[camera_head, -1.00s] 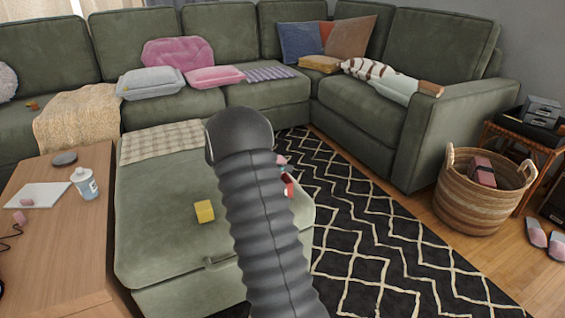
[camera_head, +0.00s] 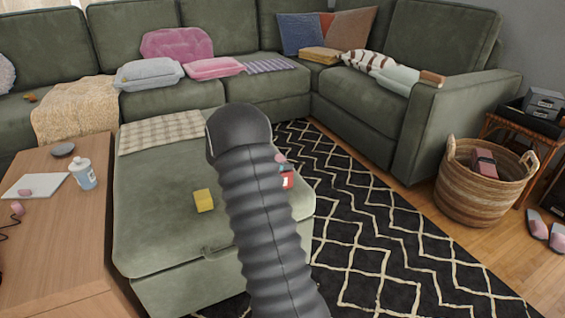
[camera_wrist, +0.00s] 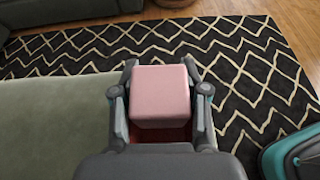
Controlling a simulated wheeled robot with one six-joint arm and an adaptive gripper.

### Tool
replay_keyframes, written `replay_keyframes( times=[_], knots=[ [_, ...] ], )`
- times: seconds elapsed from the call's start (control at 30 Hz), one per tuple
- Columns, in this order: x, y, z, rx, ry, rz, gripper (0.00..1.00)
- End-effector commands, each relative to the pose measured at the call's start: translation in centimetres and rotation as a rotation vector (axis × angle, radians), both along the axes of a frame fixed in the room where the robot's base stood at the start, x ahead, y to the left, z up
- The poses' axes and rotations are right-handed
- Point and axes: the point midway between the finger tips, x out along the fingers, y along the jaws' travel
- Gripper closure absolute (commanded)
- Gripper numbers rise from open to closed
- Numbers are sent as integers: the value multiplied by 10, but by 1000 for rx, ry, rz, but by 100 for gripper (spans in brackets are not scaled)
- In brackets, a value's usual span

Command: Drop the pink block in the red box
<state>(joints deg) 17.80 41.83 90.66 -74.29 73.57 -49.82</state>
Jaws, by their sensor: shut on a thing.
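The pink block (camera_wrist: 160,92) is between the two fingers of my gripper (camera_wrist: 160,80) in the wrist view, and the gripper is shut on it. A strip of the red box (camera_wrist: 160,134) shows just under the block, so the block is over or at the box; the gap between them cannot be judged. In the head view my arm hides most of the gripper. A bit of the pink block (camera_head: 280,158) and part of the red box (camera_head: 288,181) show to the right of my arm, the box at the right side of the green ottoman.
A yellow block (camera_head: 203,200) lies on the green ottoman (camera_head: 160,225). A wooden table (camera_head: 70,235) with a white bottle (camera_head: 84,174) stands at left. A patterned rug (camera_head: 385,245) and a wicker basket (camera_head: 475,195) are at right.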

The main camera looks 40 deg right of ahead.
Motion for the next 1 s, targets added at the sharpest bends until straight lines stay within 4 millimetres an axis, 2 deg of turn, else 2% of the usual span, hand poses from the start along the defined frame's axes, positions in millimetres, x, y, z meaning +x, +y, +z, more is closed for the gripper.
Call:
replay_keyframes(
  times=[0.03,0.23,0.27,0.37,1.0],
  knots=[
    [-2,1,-10,12,6,-1,90],
    [-3,2,-13,16,10,-3,90],
    [-3,2,-13,16,10,-3,51],
    [-3,2,-14,18,12,-2,26],
    [0,7,-14,19,13,7,26]
  ],
)
